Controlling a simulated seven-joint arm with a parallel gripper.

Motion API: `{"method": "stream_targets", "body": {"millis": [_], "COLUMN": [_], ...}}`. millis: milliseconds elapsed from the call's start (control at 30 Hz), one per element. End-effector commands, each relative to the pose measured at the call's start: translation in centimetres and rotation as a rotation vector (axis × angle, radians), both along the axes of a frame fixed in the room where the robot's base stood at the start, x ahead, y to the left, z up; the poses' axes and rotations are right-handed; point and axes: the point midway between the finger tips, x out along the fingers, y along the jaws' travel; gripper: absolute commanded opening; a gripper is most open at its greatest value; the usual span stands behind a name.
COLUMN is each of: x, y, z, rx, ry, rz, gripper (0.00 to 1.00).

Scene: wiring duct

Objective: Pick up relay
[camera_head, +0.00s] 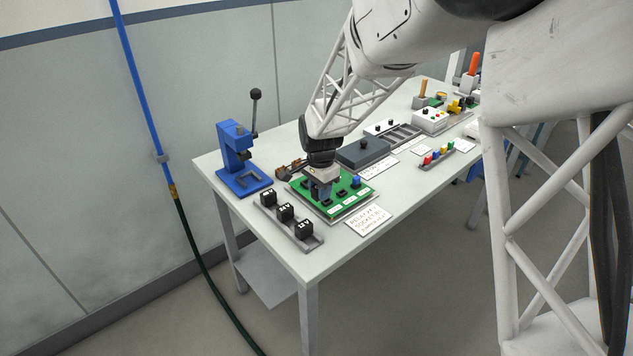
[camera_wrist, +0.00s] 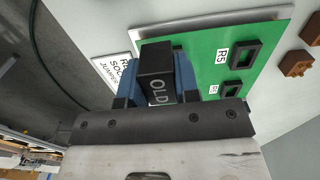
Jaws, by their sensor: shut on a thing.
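My gripper (camera_head: 321,190) is over the green board (camera_head: 352,196) in the head view. In the wrist view its blue fingers are shut on a black relay marked OLD (camera_wrist: 157,72), one finger on each side. The green board (camera_wrist: 207,50) lies behind the relay in that view. I cannot tell whether the relay is still touching its socket. Black sockets show on the board, one beside the label R5 (camera_wrist: 244,54).
A blue lever press (camera_head: 238,165) stands at the table's left end. A paper label (camera_head: 368,219) lies before the board. A dark grey box (camera_head: 363,153) and brown parts (camera_wrist: 297,63) are near the board. The table's front edge is close to the rack.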

Motion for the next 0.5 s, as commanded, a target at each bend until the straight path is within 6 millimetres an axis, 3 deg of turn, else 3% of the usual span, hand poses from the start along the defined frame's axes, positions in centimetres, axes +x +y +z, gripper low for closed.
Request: {"method": "stream_targets", "body": {"millis": [200, 500], "x": [-1.7, -2.3], "y": [-0.6, -0.8], "z": [0.3, 0.2], "rx": [0.0, 0.0], "ry": [-0.001, 0.0], "rz": [0.0, 0.0], "gripper": [0.1, 0.1]}}
